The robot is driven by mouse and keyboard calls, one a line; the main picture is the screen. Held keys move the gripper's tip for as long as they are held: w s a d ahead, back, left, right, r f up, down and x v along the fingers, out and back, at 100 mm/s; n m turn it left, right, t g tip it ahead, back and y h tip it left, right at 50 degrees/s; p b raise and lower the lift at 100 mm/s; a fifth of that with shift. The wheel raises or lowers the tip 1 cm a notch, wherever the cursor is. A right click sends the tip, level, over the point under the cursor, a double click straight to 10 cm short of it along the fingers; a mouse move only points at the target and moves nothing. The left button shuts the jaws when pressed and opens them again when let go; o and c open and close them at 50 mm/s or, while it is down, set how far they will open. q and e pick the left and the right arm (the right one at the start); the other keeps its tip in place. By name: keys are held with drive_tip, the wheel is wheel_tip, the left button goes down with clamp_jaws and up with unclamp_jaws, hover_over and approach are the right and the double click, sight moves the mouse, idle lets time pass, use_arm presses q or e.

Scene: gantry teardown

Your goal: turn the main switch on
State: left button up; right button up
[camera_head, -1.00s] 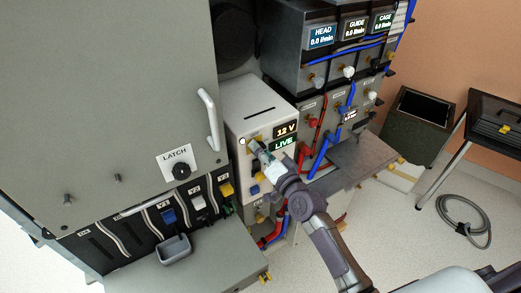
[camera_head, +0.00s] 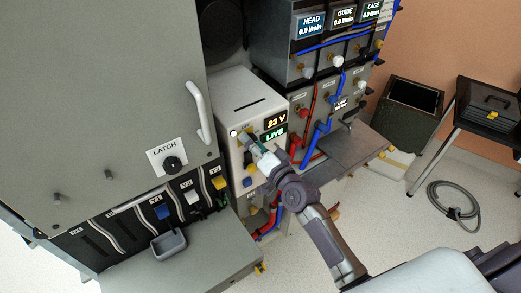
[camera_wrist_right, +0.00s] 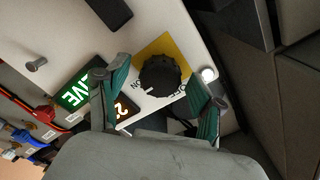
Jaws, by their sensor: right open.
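The main switch is a round black knob (camera_wrist_right: 165,78) on a yellow plate (camera_wrist_right: 150,51) on the white power box (camera_head: 238,92). In the wrist view a pale mark on the knob's rim is by the ON lettering. The box's displays read 23 V (camera_head: 276,120) and LIVE (camera_head: 274,134), the latter lit green. My right gripper (camera_head: 248,137) is at the box front, its open green-padded fingers on either side of the knob. Whether the pads touch the knob I cannot tell. In the head view the gripper mostly hides the knob. My left gripper is not in view.
A large grey cabinet with a LATCH knob (camera_head: 172,164) stands at the left, above a grey ledge (camera_head: 205,255). Red hoses (camera_head: 268,217) and blue hoses run close beside the box. A grey shelf (camera_head: 350,148) lies to its right. Open floor is at the right.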

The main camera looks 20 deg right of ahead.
drive_tip(key=v, duration=1.1)
drive_tip(key=shift+s+d, duration=0.15)
drive_tip(key=shift+s, duration=0.1)
drive_tip(key=shift+f, duration=0.1)
drive_tip(key=s+d+f+n+g+h+b, duration=0.1)
drive_tip(key=s+f+g+b, duration=0.2)
drive_tip(key=f, duration=1)
drive_tip(key=s+d+f+n+g+h, duration=0.15)
drive_tip(key=s+f, duration=0.25)
drive_tip(key=f, duration=0.9)
drive_tip(key=s+f+n+g+b, duration=0.2)
drive_tip(key=s+f+g, duration=0.2)
drive_tip(key=f, duration=0.9)
drive_tip(key=s+f+n+g+h+b, duration=0.1)
drive_tip(key=s+f+g, duration=0.3)
drive_tip(key=s+f, duration=0.7)
drive_tip(key=s+f+n+g+h+b, duration=0.1)
drive_tip(key=s+f+n+g, duration=0.3)
drive_tip(key=s+f, duration=0.7)
drive_tip(key=s+d+b, duration=0.1)
drive_tip(key=s, duration=0.6)
drive_tip(key=shift+f+n, duration=0.1)
drive_tip(key=shift+n, duration=0.15)
